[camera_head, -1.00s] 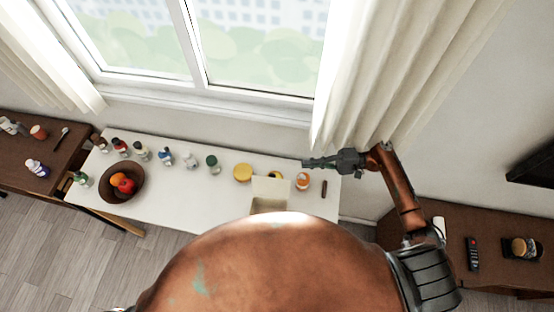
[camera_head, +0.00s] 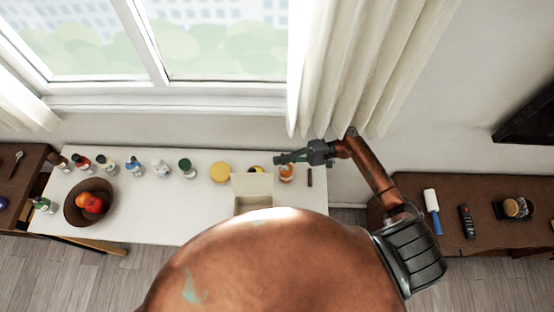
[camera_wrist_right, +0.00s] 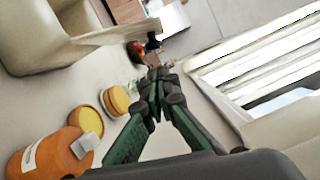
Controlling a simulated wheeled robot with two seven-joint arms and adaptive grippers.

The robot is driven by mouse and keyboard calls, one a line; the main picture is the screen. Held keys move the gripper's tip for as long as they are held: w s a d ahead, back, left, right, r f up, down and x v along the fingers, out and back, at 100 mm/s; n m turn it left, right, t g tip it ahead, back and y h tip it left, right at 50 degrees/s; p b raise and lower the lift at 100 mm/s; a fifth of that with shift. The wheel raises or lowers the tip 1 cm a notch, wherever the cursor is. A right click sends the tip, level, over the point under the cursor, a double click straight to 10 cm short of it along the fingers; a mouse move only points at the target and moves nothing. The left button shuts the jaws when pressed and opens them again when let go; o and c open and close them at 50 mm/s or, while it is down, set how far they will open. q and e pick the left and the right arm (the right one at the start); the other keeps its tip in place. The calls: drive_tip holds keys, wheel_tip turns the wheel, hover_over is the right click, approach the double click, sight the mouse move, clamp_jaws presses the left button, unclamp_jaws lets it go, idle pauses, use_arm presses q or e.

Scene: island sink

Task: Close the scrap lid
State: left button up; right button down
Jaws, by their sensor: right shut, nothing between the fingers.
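The scrap bin (camera_head: 252,203) is a cream box on the white counter, partly hidden by my own body in the head view. Its lid (camera_head: 252,184) stands raised at the back of the box. In the right wrist view the box (camera_wrist_right: 30,50) is at the upper left, with the lid (camera_wrist_right: 115,33) sticking out toward the middle. My right gripper (camera_head: 279,159) is shut and empty, above the counter behind and to the right of the lid, apart from it. It also shows in the right wrist view (camera_wrist_right: 155,78). My left gripper is not in view.
An orange-labelled jar (camera_head: 286,173) stands under the right gripper, with a small dark stick (camera_head: 309,177) beside it. A yellow-lidded jar (camera_head: 220,172) is left of the lid. Several bottles and a fruit bowl (camera_head: 90,203) fill the counter's left. The curtain (camera_head: 345,70) hangs behind.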

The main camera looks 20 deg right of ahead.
sight(253, 180)
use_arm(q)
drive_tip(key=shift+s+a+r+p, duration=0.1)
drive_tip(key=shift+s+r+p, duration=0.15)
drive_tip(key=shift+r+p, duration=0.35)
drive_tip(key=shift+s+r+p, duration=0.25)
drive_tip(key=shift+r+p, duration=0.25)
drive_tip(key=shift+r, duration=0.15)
use_arm(e)
drive_tip(key=a, duration=0.7)
drive_tip(key=shift+w+a+r, duration=0.2)
drive_tip(key=shift+w+a, duration=0.15)
drive_tip(key=shift+w, duration=0.05)
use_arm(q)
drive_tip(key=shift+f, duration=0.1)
